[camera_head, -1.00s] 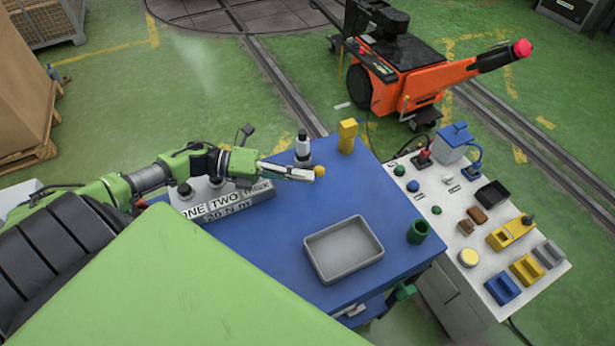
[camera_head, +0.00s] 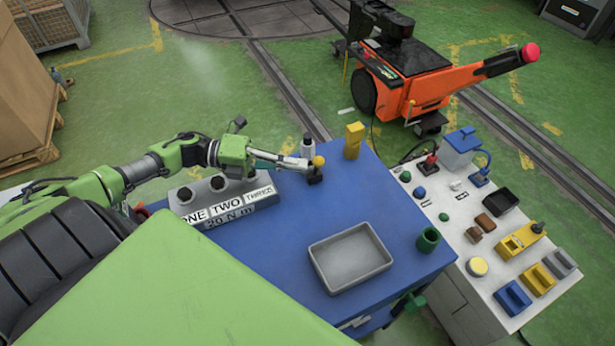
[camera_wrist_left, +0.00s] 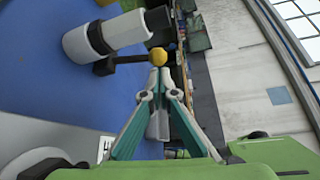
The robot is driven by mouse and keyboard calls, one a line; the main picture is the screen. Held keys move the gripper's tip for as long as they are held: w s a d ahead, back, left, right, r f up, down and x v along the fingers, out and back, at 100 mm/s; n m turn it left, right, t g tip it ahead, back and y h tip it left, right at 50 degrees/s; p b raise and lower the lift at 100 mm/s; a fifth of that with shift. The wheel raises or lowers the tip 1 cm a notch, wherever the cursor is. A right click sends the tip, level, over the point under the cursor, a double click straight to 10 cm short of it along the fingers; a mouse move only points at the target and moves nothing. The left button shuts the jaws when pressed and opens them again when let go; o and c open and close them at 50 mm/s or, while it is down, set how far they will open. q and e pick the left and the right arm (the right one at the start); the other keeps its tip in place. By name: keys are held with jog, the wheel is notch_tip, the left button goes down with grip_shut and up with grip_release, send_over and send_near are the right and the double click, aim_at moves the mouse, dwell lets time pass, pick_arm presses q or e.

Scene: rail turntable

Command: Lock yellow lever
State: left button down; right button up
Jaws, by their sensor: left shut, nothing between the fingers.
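The yellow lever shows as a round yellow knob (camera_head: 318,161) above a dark base at the far edge of the blue table, right of my left gripper. In the left wrist view, the yellow knob (camera_wrist_left: 158,57) sits at the end of a dark rod just beyond my fingertips. My left gripper (camera_head: 300,163) is shut and empty, with its fingertips very close to the knob. In the left wrist view its fingers (camera_wrist_left: 158,82) come together just below the knob. I cannot tell whether they touch it. My right gripper is not in view.
A white and dark cylinder (camera_head: 307,147) stands beside the lever. A yellow block (camera_head: 354,139) is to its right. The grey labelled box (camera_head: 226,197) lies below my left arm. A grey tray (camera_head: 347,283) and a green cup (camera_head: 428,239) are nearer. The blue table middle is clear.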

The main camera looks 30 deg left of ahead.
pick_arm(q)
jog(key=v, duration=0.6)
jog(key=shift+a+f, duration=0.1)
jog(key=shift+a, duration=0.15)
